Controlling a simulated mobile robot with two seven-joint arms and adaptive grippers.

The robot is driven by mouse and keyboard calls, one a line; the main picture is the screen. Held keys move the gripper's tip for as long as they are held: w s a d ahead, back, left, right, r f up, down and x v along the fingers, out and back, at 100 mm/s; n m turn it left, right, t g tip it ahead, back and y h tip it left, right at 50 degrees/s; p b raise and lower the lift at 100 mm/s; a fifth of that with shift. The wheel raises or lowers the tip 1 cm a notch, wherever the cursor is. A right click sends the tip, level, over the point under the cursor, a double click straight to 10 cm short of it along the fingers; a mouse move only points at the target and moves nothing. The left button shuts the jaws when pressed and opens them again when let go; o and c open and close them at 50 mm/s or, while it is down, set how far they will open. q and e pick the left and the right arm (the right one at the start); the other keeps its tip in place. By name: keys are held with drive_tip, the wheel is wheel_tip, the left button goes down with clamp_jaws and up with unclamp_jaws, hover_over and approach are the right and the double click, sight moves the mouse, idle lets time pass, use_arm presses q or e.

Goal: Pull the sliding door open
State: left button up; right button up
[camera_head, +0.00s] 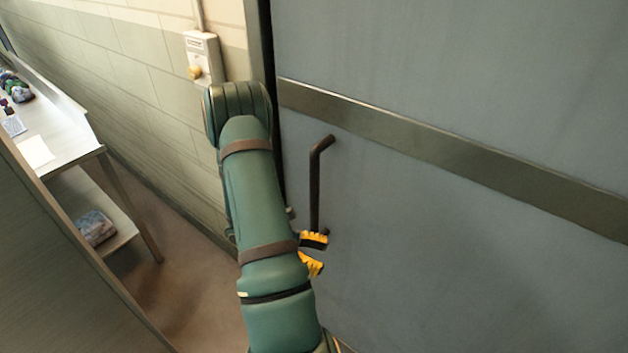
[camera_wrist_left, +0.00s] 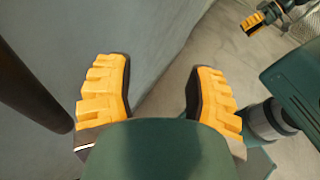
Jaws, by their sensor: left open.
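The grey-blue sliding door (camera_head: 450,240) fills the right of the head view. Its left edge stands beside a dark frame. A dark bar handle (camera_head: 315,185) runs roughly upright near that edge. My left gripper (camera_head: 313,252) is open at the handle's lower end, partly hidden by my green arm. In the left wrist view, my left gripper (camera_wrist_left: 160,92) shows both yellow fingers apart with nothing between them. A dark bar, apparently the handle (camera_wrist_left: 28,88), lies left of the fingers, outside them. My right gripper (camera_wrist_left: 262,19) shows small at the top right; its opening is unclear.
A switch box (camera_head: 203,58) is on the pale block wall left of the door. A table (camera_head: 70,120) with small items and a lower shelf stands at the far left. A panel (camera_head: 60,270) fills the lower left. Some brown floor (camera_head: 185,290) is clear.

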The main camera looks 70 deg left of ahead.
sight(314, 189)
use_arm(q)
drive_tip(key=s+a+r+n+t+y+p, duration=0.2)
drive_tip(key=s+a+r+n+t+y, duration=0.4)
drive_tip(key=s+a+r, duration=0.6)
drive_tip(key=shift+m+y, duration=0.6)
drive_tip(key=w, duration=0.5)
drive_tip(key=w+d, duration=0.1)
drive_tip(key=w, duration=0.3)
drive_tip(key=w+d, duration=0.1)
drive_tip(key=w, duration=0.4)
drive_tip(key=shift+w+d+r+p, duration=0.25)
drive_tip(key=shift+w+p, duration=0.05)
drive_tip(key=shift+w, duration=0.05)
clamp_jaws()
